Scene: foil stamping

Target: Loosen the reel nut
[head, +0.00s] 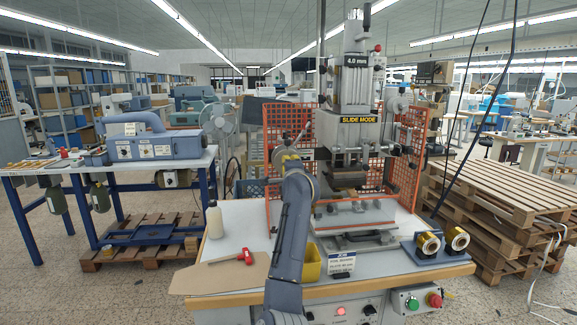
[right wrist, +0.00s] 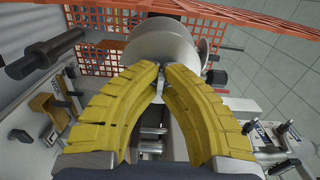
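In the right wrist view, the two yellow fingers of my right gripper (right wrist: 160,70) bow outward and come close together at the tips. The tips lie against or just in front of a large grey round part (right wrist: 160,42), which looks like the reel end. I cannot make out a separate nut; the fingertips may cover it. My left gripper is not in view.
An orange mesh guard (head: 410,150) stands around the press.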

